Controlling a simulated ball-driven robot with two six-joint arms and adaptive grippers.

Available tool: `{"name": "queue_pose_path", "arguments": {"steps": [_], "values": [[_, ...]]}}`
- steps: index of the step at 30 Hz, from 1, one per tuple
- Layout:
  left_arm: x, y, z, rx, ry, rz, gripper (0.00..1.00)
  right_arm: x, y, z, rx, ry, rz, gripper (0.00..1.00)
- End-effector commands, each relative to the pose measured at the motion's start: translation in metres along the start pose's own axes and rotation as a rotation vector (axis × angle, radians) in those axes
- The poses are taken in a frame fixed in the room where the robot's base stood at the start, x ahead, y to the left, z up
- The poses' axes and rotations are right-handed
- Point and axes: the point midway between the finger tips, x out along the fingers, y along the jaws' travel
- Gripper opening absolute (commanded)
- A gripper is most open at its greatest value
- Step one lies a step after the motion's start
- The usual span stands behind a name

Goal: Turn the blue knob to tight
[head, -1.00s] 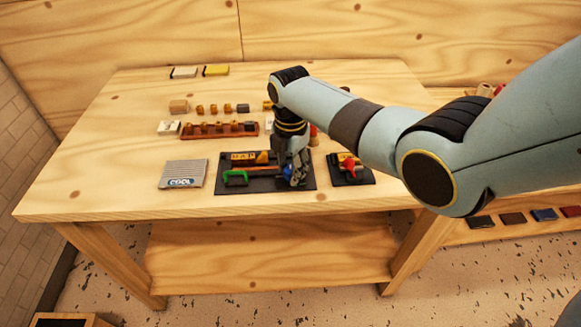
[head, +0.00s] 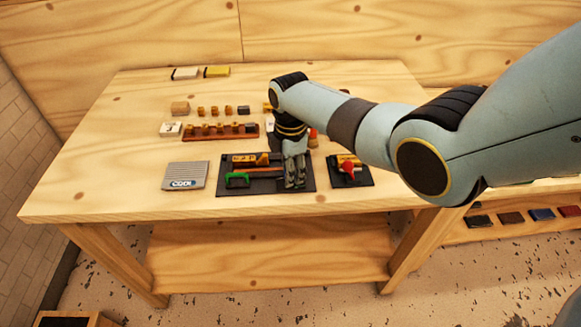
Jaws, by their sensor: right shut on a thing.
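My right gripper (head: 295,184) points down over the right part of a dark board (head: 263,189) on the table. It is shut on the blue knob, which its fingers and wrist hide from view. A green handle (head: 237,179) lies on the left part of the same board. Behind it are an orange-brown bar and a yellow-and-black label (head: 243,159). My left gripper is not in view.
A smaller dark board (head: 358,180) with a red knob (head: 347,168) stands close on the right. A grey ribbed pad marked COOL (head: 186,175) lies on the left. A brown rack (head: 221,132) and small blocks stand behind. The table's front strip is clear.

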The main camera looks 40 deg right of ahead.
Motion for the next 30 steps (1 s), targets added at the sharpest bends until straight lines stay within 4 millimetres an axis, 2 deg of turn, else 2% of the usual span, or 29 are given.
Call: {"name": "queue_pose_path", "arguments": {"steps": [30], "values": [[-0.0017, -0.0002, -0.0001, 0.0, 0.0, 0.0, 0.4, 0.0007, -0.0005, 0.0003, 0.965, -0.001, 0.0, 0.0]]}}
